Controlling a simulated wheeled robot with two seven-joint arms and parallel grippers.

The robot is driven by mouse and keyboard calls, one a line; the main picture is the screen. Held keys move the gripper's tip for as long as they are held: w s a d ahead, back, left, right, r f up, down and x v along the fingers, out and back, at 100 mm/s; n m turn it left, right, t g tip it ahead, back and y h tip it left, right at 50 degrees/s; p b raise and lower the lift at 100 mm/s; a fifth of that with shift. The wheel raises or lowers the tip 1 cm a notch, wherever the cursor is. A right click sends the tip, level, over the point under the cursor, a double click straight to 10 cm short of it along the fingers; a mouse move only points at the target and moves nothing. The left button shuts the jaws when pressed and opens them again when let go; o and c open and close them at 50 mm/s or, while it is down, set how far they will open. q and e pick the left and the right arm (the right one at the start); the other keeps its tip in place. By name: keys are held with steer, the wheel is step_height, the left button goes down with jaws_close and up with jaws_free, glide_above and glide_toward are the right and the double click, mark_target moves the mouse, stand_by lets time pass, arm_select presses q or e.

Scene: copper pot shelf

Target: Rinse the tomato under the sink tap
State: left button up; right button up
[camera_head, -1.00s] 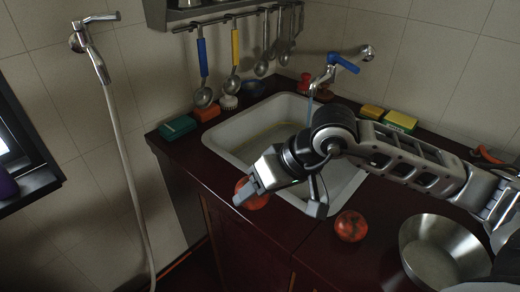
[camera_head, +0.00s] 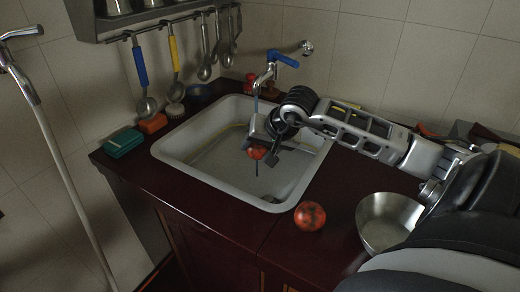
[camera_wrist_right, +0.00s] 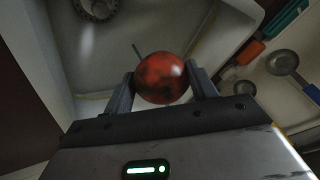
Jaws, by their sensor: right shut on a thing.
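A red tomato (camera_head: 256,153) is held over the sink basin, beneath the tap; it fills the middle of the right wrist view (camera_wrist_right: 162,78). My right gripper (camera_head: 263,150) is shut on it, one finger on each side. The white sink (camera_head: 205,172) is set into the dark counter. The tap (camera_head: 268,72) with a blue lever stands behind it. A thin bluish line like a water stream drops from the spout towards my gripper. Whether it meets the tomato is hard to tell. My left gripper is not in view.
A second mottled red tomato (camera_head: 310,216) lies on the counter in front of the sink. A metal bowl (camera_head: 384,222) stands to its right. A green sponge (camera_head: 123,142) and an orange block (camera_head: 152,123) lie left of the sink, below hanging ladles.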

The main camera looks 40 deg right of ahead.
steer(key=shift+w+d+f, duration=0.25)
steer(key=shift+w+d, duration=0.6)
steer(key=shift+w, duration=0.2)
arm_select(q)
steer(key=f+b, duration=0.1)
steer(key=b, duration=0.3)
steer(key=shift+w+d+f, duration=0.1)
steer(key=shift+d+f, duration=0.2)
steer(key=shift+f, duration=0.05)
arm_select(e)
steer(key=w+d+f, duration=0.2)
steer(key=w+d, duration=0.4)
steer(key=w, duration=0.1)
steer(key=shift+w+d, duration=0.15)
steer(key=shift+d, duration=0.05)
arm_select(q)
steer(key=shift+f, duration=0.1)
arm_select(e)
steer(key=shift+d, duration=0.1)
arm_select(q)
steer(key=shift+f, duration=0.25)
arm_select(e)
steer(key=shift+s+d, duration=0.4)
steer(key=shift+s, duration=0.05)
steer(key=shift+a, duration=0.1)
